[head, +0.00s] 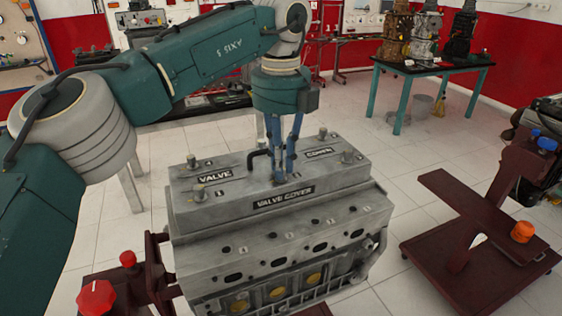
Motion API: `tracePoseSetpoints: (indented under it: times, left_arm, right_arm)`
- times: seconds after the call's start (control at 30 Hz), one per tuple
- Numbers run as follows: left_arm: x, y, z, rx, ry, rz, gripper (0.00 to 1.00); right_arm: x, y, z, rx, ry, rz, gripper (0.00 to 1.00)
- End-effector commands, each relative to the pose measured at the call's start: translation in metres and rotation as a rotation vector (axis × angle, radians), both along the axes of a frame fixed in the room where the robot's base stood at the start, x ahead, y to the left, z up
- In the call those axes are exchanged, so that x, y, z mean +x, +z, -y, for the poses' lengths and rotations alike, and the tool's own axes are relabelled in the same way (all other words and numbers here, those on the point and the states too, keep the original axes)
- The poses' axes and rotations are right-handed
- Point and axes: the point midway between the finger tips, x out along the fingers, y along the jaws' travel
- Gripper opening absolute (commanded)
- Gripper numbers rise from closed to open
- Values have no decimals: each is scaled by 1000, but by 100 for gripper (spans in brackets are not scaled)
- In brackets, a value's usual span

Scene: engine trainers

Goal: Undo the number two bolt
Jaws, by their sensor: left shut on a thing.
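The grey valve cover (235,195) sits on top of the engine block (210,255). It carries "VALVE COVER" labels and several upright bolts, including one at the front left (198,192), one at the back left (191,161), one at the back right (322,133) and one at the right (347,156). My left gripper (281,178) points straight down at the middle of the cover. Its fingers are shut on a bolt there, which they almost wholly hide. The small numbers beside the bolts are too small to read surely. My right gripper is not in view.
A black curved pipe (257,153) rises from the cover just left of my fingers. A dark red stand (490,215) with an orange knob is at the right. Red knobs (97,297) stand at the front left. A green table (440,66) with engine parts is behind.

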Motion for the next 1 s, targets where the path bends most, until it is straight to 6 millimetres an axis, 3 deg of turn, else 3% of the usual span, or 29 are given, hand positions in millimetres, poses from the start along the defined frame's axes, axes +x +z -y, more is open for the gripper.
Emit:
tracePoseSetpoints:
  times: [0.23,0.27,0.37,0.7,1.0]
  left_arm:
    - [2,4,0,-4,2,8,0]
    - [2,4,0,-4,2,8,16]
    - [2,3,0,-3,2,7,34]
    - [1,5,0,-1,0,3,34]
    - [1,52,1,-3,2,6,34]
  right_arm:
    - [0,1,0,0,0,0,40]
    - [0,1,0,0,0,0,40]
    - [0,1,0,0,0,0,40]
    - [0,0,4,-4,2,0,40]
    - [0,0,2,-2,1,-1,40]
